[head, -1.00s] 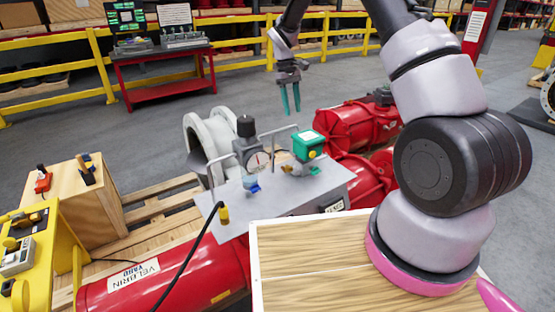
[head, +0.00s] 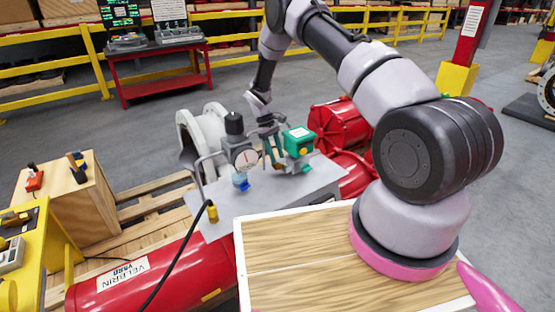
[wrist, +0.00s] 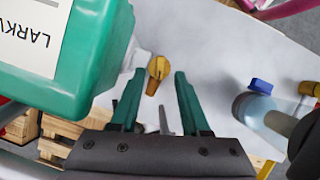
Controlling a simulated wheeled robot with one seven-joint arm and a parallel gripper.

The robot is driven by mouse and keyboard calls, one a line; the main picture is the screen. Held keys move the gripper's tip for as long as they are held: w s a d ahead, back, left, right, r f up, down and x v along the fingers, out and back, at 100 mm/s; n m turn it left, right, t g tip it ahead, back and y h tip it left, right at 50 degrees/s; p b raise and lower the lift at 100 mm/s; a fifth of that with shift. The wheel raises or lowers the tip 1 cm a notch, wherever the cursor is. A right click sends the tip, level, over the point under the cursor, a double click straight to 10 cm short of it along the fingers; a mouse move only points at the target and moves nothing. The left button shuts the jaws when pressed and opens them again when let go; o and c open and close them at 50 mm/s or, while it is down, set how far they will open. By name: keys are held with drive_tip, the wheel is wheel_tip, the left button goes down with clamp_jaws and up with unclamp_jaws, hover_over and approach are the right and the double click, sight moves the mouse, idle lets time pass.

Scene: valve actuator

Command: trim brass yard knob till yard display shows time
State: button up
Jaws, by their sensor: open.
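In the wrist view a small brass knob (wrist: 157,70) sticks out beside a green box (wrist: 75,60) lettered "LARKV…". I cannot tell whether it is the yard knob. My gripper (wrist: 158,88) is open, its two teal fingers on either side of the knob's near end, with no clear contact. In the head view my gripper (head: 273,160) is low over the grey plate, between the gauge unit (head: 240,152) and the green box (head: 299,141). A dark board with green readouts (head: 121,14) stands at the back left, its digits too small to read.
The grey plate (head: 238,205) sits above red cylinders, one labelled "VELBRIN YARD" (head: 123,274). A blue-capped clear bowl (wrist: 262,105) is right of my fingers in the wrist view. A black cable (head: 180,262) and bent grey rods rise near the plate's left.

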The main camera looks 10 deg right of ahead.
sight(280, 166)
drive_tip(key=shift+x, duration=1.05)
drive_tip(key=shift+c, duration=0.3)
clamp_jaws()
drive_tip(key=shift+n, duration=0.3)
drive_tip(key=n, duration=0.2)
drive_tip(key=n+t+h, duration=0.1)
drive_tip(key=shift+s+a+n, duration=0.15)
drive_tip(key=shift+a+n, duration=0.05)
drive_tip(key=shift+n, duration=0.2)
drive_tip(key=shift+s+n+t+h, duration=0.15)
drive_tip(key=shift+n+t, duration=0.35)
drive_tip(key=shift+n, duration=0.65)
drive_tip(key=shift+n+t+h, duration=0.25)
drive_tip(key=shift+n+t, duration=0.25)
drive_tip(key=shift+n, duration=0.65)
